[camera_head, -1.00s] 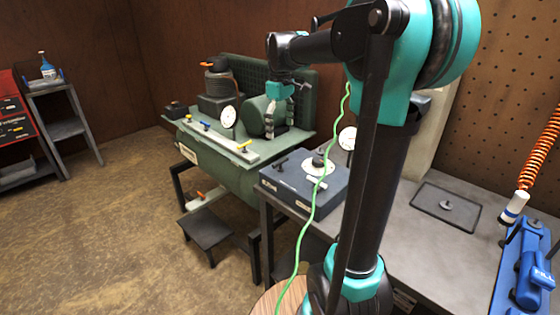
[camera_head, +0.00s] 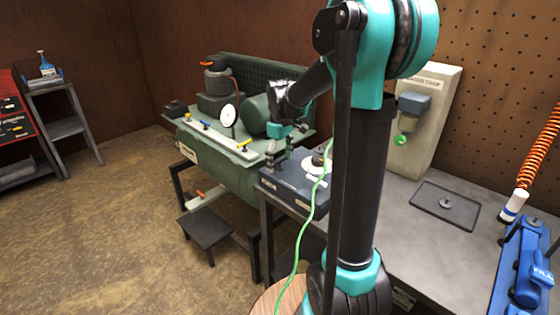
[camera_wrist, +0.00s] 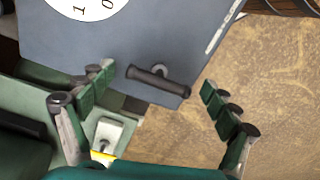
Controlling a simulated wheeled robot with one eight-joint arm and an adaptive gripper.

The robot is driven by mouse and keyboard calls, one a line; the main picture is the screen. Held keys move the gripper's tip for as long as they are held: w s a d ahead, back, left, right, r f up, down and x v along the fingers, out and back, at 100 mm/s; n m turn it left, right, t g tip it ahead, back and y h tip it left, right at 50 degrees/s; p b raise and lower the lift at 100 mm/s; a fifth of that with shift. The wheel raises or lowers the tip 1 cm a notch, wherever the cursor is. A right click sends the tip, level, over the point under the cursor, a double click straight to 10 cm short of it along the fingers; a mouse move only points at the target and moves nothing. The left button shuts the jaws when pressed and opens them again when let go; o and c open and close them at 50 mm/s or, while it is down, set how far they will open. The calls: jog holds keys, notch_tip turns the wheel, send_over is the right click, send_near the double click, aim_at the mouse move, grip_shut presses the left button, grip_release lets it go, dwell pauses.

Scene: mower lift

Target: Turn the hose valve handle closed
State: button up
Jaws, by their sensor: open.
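My gripper (camera_head: 277,155) hangs with its fingers pointing down over the near left corner of a dark blue-grey box (camera_head: 292,190). In the wrist view my gripper (camera_wrist: 160,97) is open and empty, with green padded fingers apart on both sides. A black bar-shaped handle (camera_wrist: 157,81) on the box lies between and slightly beyond the fingers, with no visible contact. In the head view my fingers hide most of this handle. I cannot tell whether it is the hose valve handle. A yellow handle (camera_head: 245,143) sits on the green machine's white strip (camera_head: 222,139).
The green machine (camera_head: 215,163) stands behind and left of the box. A white dial (camera_wrist: 85,4) is on the box top. A green cable hangs by my arm. A flat dark plate (camera_head: 445,203) and a blue device (camera_head: 525,265) are on the bench at right.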

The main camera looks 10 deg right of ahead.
jog(key=c, duration=1.2)
jog(key=shift+o, duration=0.2)
